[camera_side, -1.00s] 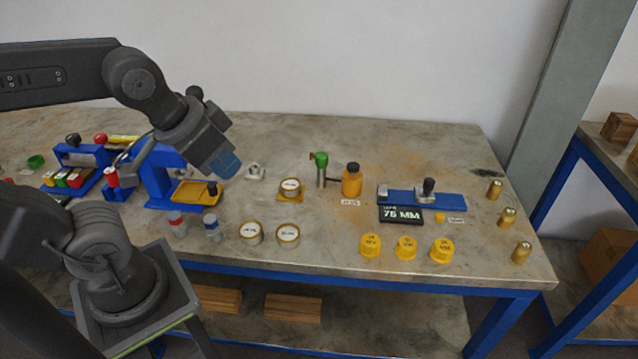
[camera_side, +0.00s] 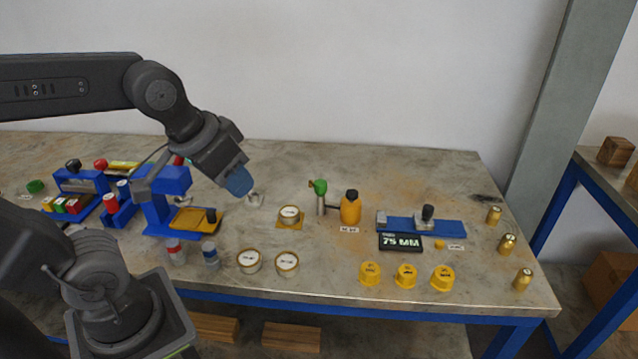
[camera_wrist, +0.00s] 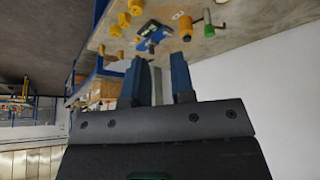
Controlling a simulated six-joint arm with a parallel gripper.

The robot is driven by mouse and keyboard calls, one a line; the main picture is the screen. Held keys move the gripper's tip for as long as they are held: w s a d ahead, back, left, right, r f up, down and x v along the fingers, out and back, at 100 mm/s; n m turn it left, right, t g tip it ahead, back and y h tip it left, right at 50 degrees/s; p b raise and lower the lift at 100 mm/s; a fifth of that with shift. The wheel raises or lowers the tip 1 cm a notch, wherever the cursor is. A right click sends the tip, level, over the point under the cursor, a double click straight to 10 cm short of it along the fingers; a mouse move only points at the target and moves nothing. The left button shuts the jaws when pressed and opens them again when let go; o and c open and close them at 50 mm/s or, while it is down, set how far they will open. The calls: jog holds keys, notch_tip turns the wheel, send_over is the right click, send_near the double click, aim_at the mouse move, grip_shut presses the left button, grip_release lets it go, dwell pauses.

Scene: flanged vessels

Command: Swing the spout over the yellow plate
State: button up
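A small upright post with a green top (camera_side: 320,187) stands mid-table; a short brownish piece at its top points left, and a thin dark bar runs between it and the orange bottle. I take this post to carry the spout. A yellow plate (camera_side: 281,226) lies left of it with a round white-topped tin (camera_side: 289,214) on it. My gripper (camera_side: 238,182) hangs above the table, left of the plate and post, touching nothing. In the wrist view its blue fingers (camera_wrist: 157,82) are apart with nothing visibly held; the green top (camera_wrist: 207,16) shows beyond them.
The orange bottle (camera_side: 351,208) stands right of the post. Two tins (camera_side: 249,262) and several yellow caps (camera_side: 369,274) stand in front. A blue fixture (camera_side: 450,228) is at right; a blue press with a yellow tray (camera_side: 185,222) is at left. Open air lies between gripper and post.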

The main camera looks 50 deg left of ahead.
jog(key=o, duration=0.4)
jog(key=w+a+n, duration=0.1)
jog(key=w, duration=0.2)
jog(key=w+a+r+n+g, duration=0.1)
jog(key=w+n, duration=0.1)
jog(key=w, duration=0.1)
jog(key=w+a+r+n, duration=0.1)
jog(key=w, duration=0.2)
jog(key=shift+w+r+n, duration=0.15)
jog(key=shift+w+n, duration=0.1)
jog(key=shift+n, duration=0.15)
jog(key=o, duration=0.3)
jog(key=w+a+n+g, duration=0.1)
jog(key=w+a+n, duration=0.1)
jog(key=w, duration=0.4)
jog(key=shift+a+f+n, duration=0.3)
jog(key=shift+n, duration=0.2)
jog(key=n+g, duration=0.3)
jog(key=n, duration=0.6)
send_over(320, 182)
notch_tip(320, 182, down, 12)
notch_tip(320, 182, down, 13)
jog(key=shift+r, duration=0.1)
grip_shut()
